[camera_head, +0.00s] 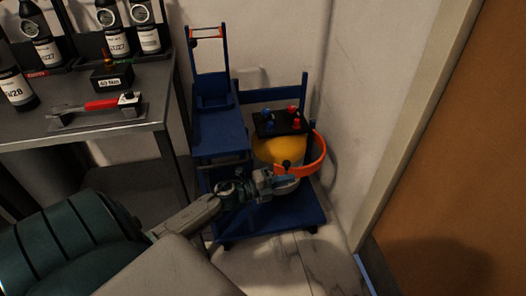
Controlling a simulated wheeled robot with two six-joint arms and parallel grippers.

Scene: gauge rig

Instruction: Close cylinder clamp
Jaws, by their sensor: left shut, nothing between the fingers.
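The orange clamp (316,158) is a curved band at the right side of the blue cart (217,132). It swings out to the right and front of the yellow-topped cylinder (277,150), with a visible gap at its right side. My left gripper (290,181) is shut and empty, in front of the cylinder's lower part and close to the front end of the band. I cannot tell whether it touches the band. The cylinder's lower part is partly hidden by my gripper. My right gripper is out of view.
A black block with red and blue valves (280,122) sits above the cylinder. A metal table (100,128) at left bears a red-handled tool (100,105), a small black box (111,80) and several bottles. A wall stands behind, and an orange-brown door (460,150) at right. Marble floor shows in front.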

